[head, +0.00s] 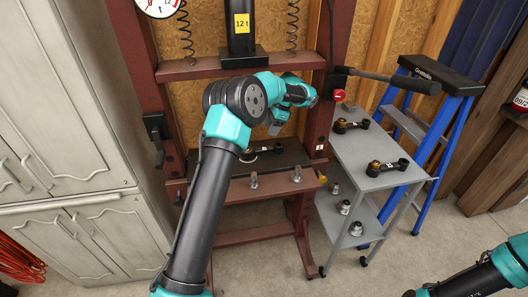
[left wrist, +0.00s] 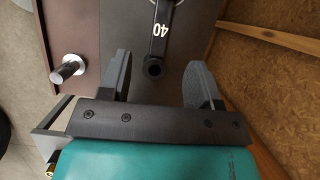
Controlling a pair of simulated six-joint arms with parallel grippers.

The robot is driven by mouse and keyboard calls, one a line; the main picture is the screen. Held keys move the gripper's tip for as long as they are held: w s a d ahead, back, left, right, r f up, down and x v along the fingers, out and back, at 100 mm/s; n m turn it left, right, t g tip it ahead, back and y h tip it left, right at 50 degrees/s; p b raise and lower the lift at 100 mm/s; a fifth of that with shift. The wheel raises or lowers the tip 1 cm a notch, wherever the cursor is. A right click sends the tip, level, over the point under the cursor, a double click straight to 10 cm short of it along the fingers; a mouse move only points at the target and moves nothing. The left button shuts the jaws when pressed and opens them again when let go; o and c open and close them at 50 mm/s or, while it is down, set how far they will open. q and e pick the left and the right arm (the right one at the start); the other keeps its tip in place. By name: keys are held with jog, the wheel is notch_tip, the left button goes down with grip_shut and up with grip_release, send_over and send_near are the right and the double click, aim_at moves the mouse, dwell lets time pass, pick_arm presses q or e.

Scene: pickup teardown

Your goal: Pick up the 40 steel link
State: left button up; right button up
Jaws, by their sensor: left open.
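The steel link marked 40 (left wrist: 163,32) lies on the dark bed of the red press. Its narrow end, with a dark hole, points toward my left gripper (left wrist: 158,82) in the left wrist view, and its ring end is cut off at the top. The left gripper is open, with one finger to each side of the narrow end, and a gap shows on both sides. In the head view the link (head: 264,150) shows on the bed just below my left gripper (head: 273,129), partly hidden by the arm.
The red press frame (head: 325,120) stands around the bed, with metal pins (head: 254,180) on its front beam. A grey cart (head: 362,158) at right holds two more dark links (head: 388,167). A blue ladder (head: 440,140) stands behind it. White cabinets (head: 60,100) stand left.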

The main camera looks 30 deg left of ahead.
pick_arm(q)
jog(key=shift+a+r, duration=0.1)
jog(key=shift+a, duration=0.1)
send_over(260, 149)
jog(key=w+d, duration=0.1)
jog(key=shift+d+f, duration=0.2)
jog(key=shift+f, duration=2.95)
jog(key=shift+f, duration=0.1)
jog(key=shift+x, duration=2.5)
jog(key=shift+w, duration=0.15)
jog(key=shift+c, duration=0.2)
grip_shut()
